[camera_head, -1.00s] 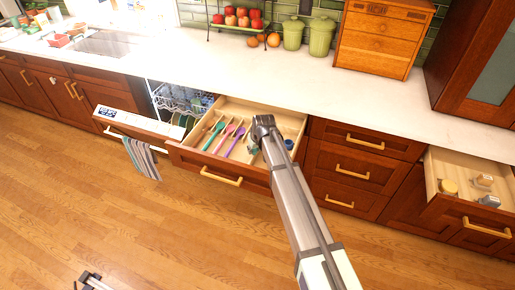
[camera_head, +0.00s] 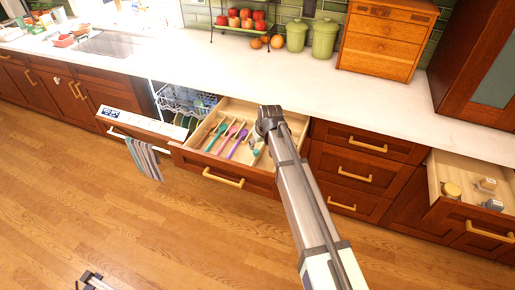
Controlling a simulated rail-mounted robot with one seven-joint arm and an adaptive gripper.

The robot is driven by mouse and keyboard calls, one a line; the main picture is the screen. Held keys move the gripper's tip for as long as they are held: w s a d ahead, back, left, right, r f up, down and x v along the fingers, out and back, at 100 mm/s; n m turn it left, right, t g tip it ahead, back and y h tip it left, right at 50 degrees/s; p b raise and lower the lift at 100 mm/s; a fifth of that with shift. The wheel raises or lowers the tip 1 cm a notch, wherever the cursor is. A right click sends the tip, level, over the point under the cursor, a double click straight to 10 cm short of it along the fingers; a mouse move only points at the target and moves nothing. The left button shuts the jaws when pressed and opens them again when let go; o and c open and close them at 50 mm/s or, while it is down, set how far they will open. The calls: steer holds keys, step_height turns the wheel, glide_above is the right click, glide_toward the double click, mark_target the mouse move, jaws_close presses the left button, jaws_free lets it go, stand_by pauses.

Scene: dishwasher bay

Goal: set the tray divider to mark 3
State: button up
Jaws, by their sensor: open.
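The open light-wood drawer (camera_head: 218,168) holds a tray with several utensils, among them a teal one (camera_head: 216,133), a pink one (camera_head: 227,136) and a purple one (camera_head: 237,145). Thin pale strips lie between some utensils; I cannot tell which is the divider, and no marks are readable. My gripper's fingers are hidden behind the arm.
The dishwasher door (camera_head: 140,120) stands open left of the drawer, with a striped towel (camera_head: 145,158) hanging from it. Another open drawer (camera_head: 442,187) at the right holds several small jars. The counter (camera_head: 300,88) above is clear in the middle. The wooden floor is open in front.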

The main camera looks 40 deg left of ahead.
steer(key=shift+v, duration=2.35)
